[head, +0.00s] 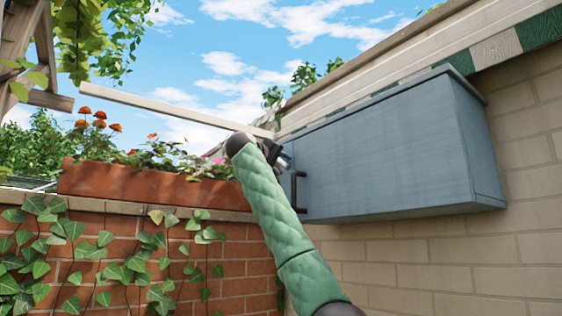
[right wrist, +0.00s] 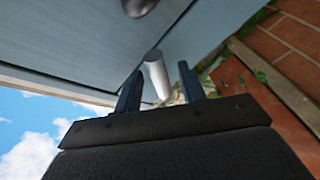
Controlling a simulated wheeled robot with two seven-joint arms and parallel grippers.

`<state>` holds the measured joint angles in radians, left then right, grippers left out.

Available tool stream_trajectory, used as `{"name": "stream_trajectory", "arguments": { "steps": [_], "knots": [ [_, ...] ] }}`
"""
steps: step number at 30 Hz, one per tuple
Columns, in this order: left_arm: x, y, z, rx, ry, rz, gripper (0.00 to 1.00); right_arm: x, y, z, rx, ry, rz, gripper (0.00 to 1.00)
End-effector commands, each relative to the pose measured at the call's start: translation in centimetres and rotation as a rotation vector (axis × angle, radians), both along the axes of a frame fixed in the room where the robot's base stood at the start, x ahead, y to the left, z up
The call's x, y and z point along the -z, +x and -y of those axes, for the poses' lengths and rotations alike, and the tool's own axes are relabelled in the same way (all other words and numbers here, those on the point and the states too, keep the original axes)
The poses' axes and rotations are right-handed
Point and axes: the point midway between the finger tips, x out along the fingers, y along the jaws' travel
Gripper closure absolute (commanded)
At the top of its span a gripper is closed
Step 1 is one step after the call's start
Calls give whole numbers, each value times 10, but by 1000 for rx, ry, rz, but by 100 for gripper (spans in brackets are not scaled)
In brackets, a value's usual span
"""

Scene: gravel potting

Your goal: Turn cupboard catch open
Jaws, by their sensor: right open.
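The blue-grey cupboard (head: 390,160) hangs on the wall at the right in the head view. Its black bar handle (head: 296,191) is near the left end of its front. My right gripper (head: 281,157) is at the cupboard's left end, just above the handle. In the right wrist view, my right gripper (right wrist: 160,72) is open, with its two dark fingers on either side of a silver cylindrical peg, which looks like the catch (right wrist: 156,76). I cannot tell whether either finger touches it. My left gripper is not in view.
A brick wall (head: 130,260) with ivy stands at the left, with a terracotta planter (head: 140,186) of flowers on top. A pale beam (head: 170,108) crosses behind my right arm. A rounded dark grey part (right wrist: 139,6) shows at the top of the wrist view.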

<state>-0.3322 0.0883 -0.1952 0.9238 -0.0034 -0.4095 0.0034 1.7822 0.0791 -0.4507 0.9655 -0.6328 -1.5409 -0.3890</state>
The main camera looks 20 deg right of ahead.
Motion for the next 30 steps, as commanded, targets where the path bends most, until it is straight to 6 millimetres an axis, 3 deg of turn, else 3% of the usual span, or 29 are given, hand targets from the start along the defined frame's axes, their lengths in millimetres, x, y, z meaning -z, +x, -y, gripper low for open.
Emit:
{"name": "stream_trajectory", "arguments": {
  "steps": [10,16,30],
  "knots": [
    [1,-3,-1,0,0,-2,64,0,2,2,0,0,0,59],
    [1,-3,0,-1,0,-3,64,0,2,2,0,0,0,99],
    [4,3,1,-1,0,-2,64,5,2,1,-2,20,56,100]
  ]
}}
